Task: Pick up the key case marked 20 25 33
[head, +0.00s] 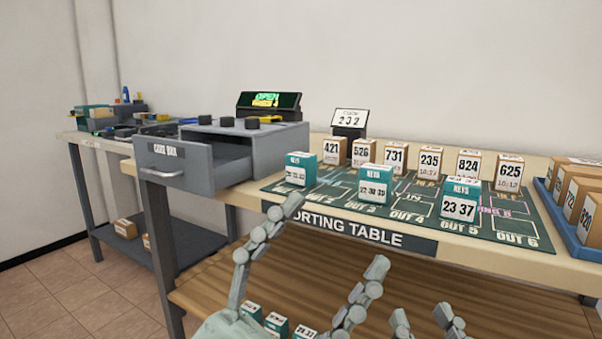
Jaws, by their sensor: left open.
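Three teal-topped key cases stand on the green sorting mat (330,190). The left key case (299,169) has a small label that I cannot read for certain. The middle key case (374,185) seems to read 22 38 39, and the right key case (459,200) shows 23 37. More teal cases (277,325) show low down between my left fingers, their labels too small to read. My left gripper (336,236) is open and empty in front of the table's front edge. My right gripper (421,313) shows only its fingertips at the bottom edge, apart with nothing between them.
Several numbered brown boxes (430,163) stand along the mat's back. A grey drawer unit (250,150) with its drawer pulled out is left of the mat. A blue tray (552,205) of boxes is at the right. A lower wooden shelf (500,306) lies under the table.

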